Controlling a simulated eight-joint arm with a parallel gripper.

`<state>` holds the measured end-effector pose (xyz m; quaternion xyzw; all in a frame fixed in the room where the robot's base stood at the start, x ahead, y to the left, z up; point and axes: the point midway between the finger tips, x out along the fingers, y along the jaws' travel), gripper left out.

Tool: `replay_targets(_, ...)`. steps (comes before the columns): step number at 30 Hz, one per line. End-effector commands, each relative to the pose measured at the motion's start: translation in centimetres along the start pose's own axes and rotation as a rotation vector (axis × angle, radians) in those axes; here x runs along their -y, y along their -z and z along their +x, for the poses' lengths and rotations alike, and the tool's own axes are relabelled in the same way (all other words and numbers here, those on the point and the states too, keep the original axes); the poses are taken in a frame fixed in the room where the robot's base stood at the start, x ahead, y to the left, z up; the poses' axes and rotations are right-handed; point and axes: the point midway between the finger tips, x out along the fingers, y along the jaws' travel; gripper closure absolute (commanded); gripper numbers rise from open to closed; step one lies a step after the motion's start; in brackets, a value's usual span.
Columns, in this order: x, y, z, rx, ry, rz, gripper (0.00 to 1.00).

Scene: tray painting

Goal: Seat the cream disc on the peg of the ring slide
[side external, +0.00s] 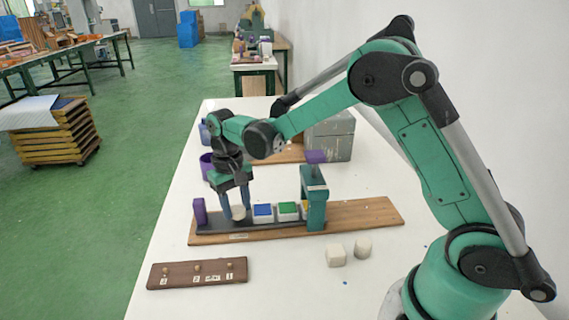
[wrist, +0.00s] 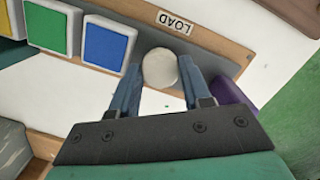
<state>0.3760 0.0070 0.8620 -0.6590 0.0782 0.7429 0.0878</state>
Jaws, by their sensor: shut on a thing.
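My gripper (side external: 237,214) is low over the left end of a dark grey track (side external: 222,227) on a wooden board. It is shut on a round cream piece, the cream disc (wrist: 160,68), between its blue fingertips; the disc also shows in the side view (side external: 239,213). The LOAD label (wrist: 175,21) is beside the disc on the board edge. I cannot clearly tell which part is the ring slide, and no peg shows under the disc. A purple upright piece (side external: 199,211) stands at the track's left end, close to the gripper.
White-rimmed blue (side external: 263,211) and green (side external: 288,210) squares sit right of the disc, before a teal gate (side external: 314,200). A brown board with small knobs (side external: 197,273) lies in front. Two loose cream blocks (side external: 336,255) are at the right.

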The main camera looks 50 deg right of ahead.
Motion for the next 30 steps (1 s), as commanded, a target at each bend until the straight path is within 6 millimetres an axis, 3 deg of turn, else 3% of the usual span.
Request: replay_targets(30,0.00,0.11,0.85,0.000,0.000,0.000,1.00)
